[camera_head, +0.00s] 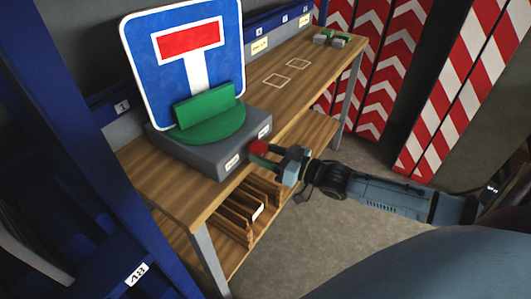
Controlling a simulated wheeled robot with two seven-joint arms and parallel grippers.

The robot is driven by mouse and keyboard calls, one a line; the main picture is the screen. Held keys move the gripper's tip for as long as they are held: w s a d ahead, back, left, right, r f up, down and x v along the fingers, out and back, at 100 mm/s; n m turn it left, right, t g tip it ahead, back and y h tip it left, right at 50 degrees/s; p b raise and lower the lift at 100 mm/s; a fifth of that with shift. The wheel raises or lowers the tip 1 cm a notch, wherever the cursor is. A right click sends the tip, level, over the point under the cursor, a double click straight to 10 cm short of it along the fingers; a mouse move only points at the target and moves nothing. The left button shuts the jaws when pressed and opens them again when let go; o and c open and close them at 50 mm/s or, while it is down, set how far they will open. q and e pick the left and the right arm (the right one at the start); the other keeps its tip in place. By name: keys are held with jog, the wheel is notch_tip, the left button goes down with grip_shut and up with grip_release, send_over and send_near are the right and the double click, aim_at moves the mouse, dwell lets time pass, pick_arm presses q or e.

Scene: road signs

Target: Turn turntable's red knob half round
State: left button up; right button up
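The turntable (205,154) is a grey box on the wooden bench, with a green round plate (212,127) and a green holder block (203,104) on top. A blue dead-end sign (226,70) with a white stem and red bar stands upright in the holder. The red knob (258,146) is on the box's right side. My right gripper (262,154) is at the knob, with a green fingertip just below it. The other fingertip is hard to make out, so I cannot tell whether the fingers grip the knob. My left gripper is out of view.
The wooden bench (183,200) has a lower shelf with wooden slots (238,215). Two white outlined squares (299,63) mark its bare top; small green-and-grey items (331,39) sit at the far end. Red-and-white striped boards (467,85) stand behind. A blue post (85,150) is at left.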

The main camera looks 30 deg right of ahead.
jog(key=c, duration=0.3)
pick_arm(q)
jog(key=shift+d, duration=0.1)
